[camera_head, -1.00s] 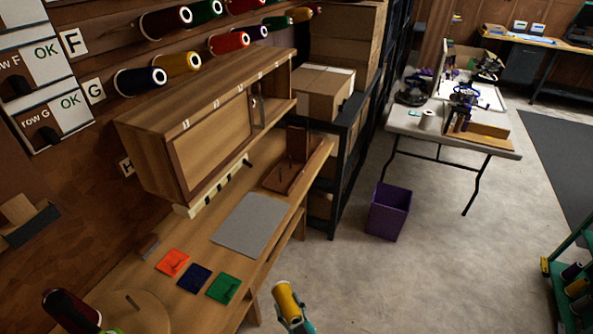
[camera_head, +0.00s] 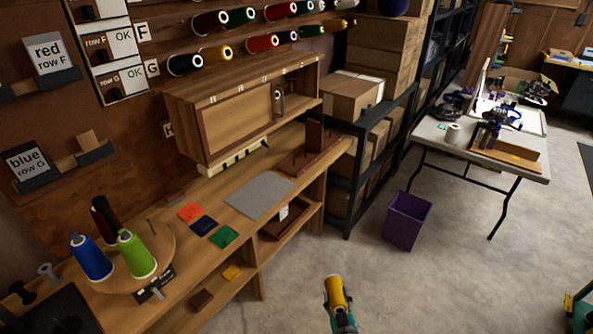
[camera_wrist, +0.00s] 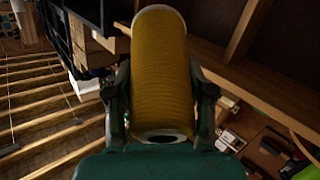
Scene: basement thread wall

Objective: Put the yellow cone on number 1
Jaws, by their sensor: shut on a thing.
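The yellow cone (camera_head: 337,293) is a spool of yellow thread, held upright but tilted, over open floor at the bottom of the head view. My gripper (camera_head: 342,318) is shut on it. In the wrist view the yellow cone (camera_wrist: 159,75) fills the middle, with a dark finger on each side and its dark-holed end towards the camera. A round wooden board (camera_head: 172,248) on the bench at left carries a dark red cone (camera_head: 105,219), a blue cone (camera_head: 91,257) and a green cone (camera_head: 136,253). A bare peg stands at its back. I cannot make out a number 1.
The wooden bench holds a grey mat (camera_head: 258,195) and red, blue and green squares. A purple bin (camera_head: 405,221) stands on the floor before a white table (camera_head: 480,160). The floor around my gripper is clear.

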